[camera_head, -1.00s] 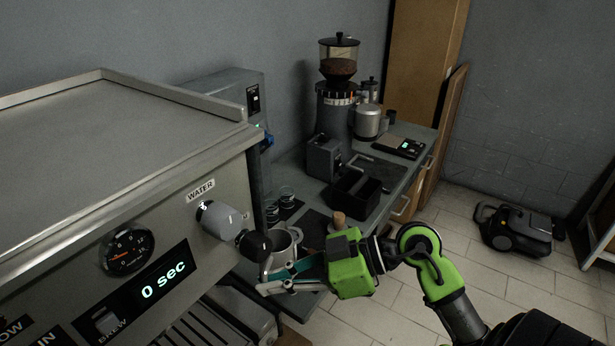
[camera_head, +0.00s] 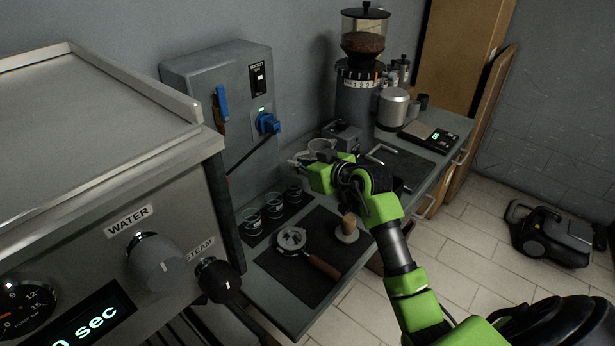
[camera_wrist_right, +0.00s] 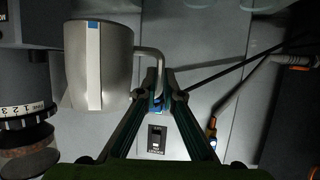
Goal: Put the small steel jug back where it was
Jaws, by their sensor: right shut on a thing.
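The small steel jug (camera_head: 322,146) is in my right gripper (camera_head: 297,161), over the counter near the wall box and the grinder. In the right wrist view, the jug (camera_wrist_right: 98,65) fills the left side, and its handle is between the fingertips of my right gripper (camera_wrist_right: 160,82). The gripper is shut on the handle. In the head view, the gripper and wrist partly hide the jug and the counter below it, so I cannot tell how high it is held. My left gripper is not in view.
The coffee grinder (camera_head: 357,85) and a larger steel container (camera_head: 393,108) stand behind. A scale (camera_head: 428,135) is at the back right. A portafilter (camera_head: 292,240), a tamper (camera_head: 348,228) and small glasses (camera_head: 275,205) are on the near counter. The espresso machine (camera_head: 90,150) is on the left.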

